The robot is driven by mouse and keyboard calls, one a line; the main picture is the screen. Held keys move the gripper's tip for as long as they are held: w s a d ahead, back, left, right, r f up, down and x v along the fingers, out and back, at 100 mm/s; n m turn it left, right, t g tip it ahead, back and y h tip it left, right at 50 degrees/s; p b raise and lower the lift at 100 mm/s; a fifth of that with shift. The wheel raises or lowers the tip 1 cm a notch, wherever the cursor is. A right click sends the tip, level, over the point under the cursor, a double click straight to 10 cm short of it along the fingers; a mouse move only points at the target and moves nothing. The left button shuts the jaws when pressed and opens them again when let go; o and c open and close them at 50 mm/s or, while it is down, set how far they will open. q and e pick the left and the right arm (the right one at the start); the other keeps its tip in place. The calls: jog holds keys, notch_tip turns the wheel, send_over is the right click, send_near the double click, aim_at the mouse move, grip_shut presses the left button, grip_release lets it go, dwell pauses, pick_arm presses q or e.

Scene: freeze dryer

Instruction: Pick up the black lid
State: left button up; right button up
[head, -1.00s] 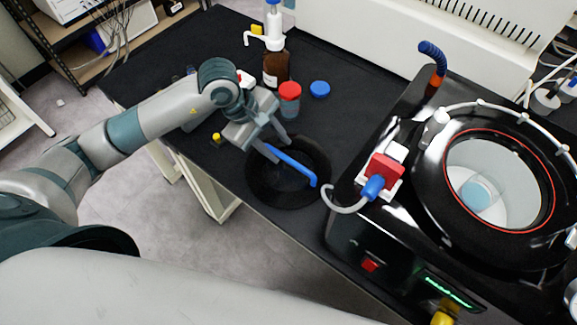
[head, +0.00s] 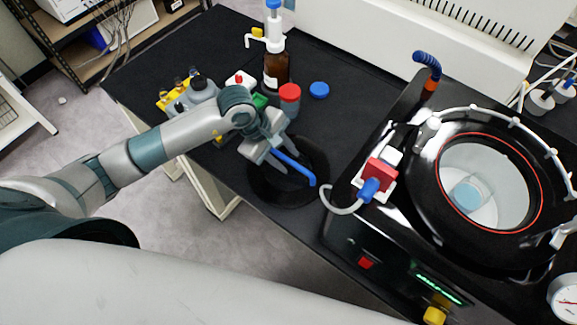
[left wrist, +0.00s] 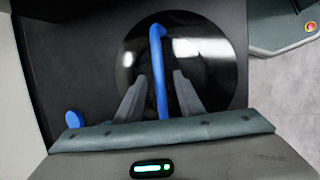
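The black lid (head: 270,190) is a round disc with a blue bar handle (head: 296,168). It lies on the black bench left of the freeze dryer. My left gripper (head: 278,152) is over the lid at the handle. In the left wrist view the lid (left wrist: 205,60) fills the upper middle. The fingers of my left gripper (left wrist: 159,95) are open, one on each side of the blue handle (left wrist: 160,75), with gaps between. My right gripper is not in view.
The freeze dryer (head: 345,235) with its open round chamber stands at the right. A red-capped jar (head: 289,100), a blue cap (head: 319,90) and a brown pump bottle (head: 275,70) stand behind the lid. Bottles in a yellow rack (head: 165,101) are behind my left arm.

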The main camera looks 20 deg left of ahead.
pick_arm(q)
grip_shut()
jog(key=shift+r, duration=0.1)
dwell(1.4)
